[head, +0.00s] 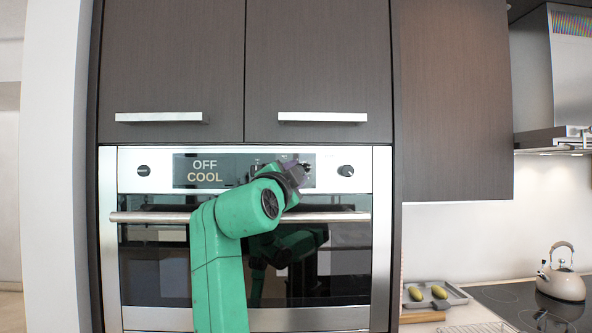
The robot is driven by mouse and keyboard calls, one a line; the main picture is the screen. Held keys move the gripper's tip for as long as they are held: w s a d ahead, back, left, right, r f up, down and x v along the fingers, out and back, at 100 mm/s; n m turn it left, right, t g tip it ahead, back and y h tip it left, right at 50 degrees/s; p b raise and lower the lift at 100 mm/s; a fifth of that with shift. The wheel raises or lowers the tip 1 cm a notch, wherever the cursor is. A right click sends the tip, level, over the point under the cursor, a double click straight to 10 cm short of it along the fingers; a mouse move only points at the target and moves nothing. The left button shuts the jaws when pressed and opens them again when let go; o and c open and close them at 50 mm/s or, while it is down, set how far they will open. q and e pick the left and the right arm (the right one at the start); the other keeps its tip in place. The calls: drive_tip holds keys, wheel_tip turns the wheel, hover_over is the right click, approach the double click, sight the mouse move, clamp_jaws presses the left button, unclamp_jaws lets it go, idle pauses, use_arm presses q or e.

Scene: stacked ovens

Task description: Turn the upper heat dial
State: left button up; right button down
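The upper oven's control panel (127,158) has a dark display (205,171) reading "OFF" and "COOL". A round dark dial (346,171) is on the panel's right side and another (143,171) is on its left side. No label shows which one is the heat dial. My green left arm rises from the bottom. Its gripper (303,168) is in front of the panel, just left of the right dial and apart from it in the picture. The fingers are small and partly hidden by the wrist, so their opening is unclear. My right gripper is not in view.
A horizontal oven door handle (155,217) runs below the panel, partly behind my arm. Cabinet handles (322,117) stick out above. At the right are a tray (437,285) with green fruit, a kettle (562,275) and a cooktop (510,297).

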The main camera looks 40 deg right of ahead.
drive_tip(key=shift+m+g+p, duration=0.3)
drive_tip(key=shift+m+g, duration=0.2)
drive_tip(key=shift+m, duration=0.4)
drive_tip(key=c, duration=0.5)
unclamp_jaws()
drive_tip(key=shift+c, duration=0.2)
